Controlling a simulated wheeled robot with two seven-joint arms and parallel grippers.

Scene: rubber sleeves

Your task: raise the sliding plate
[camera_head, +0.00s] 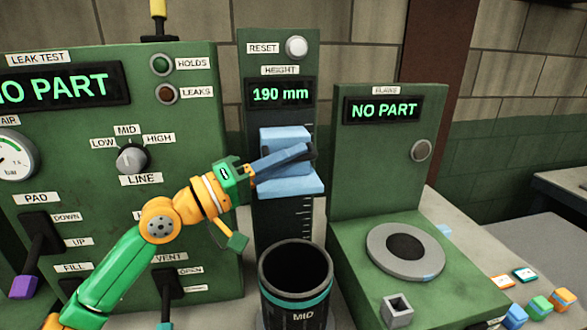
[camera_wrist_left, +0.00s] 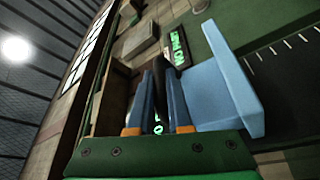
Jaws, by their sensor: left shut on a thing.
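The sliding plate (camera_head: 290,187) is a light-blue block with a ledge, set on the dark green height column (camera_head: 277,110). The column's display (camera_head: 279,94) reads 190 mm. The plate also shows at the right in the left wrist view (camera_wrist_left: 225,95). My left gripper (camera_head: 303,153) lies across the front of the plate, its blue fingers pointing right. In the left wrist view my left gripper (camera_wrist_left: 160,88) has its fingers close together around a dark bar, apparently the plate's handle. The fingers partly hide the bar. My right gripper is not in view.
A black MID cup (camera_head: 295,290) stands below the plate. The leak-test panel (camera_head: 90,190) with levers is at the left. A green station (camera_head: 390,150) reading NO PART stands at the right, with small colored blocks (camera_head: 540,308) near it.

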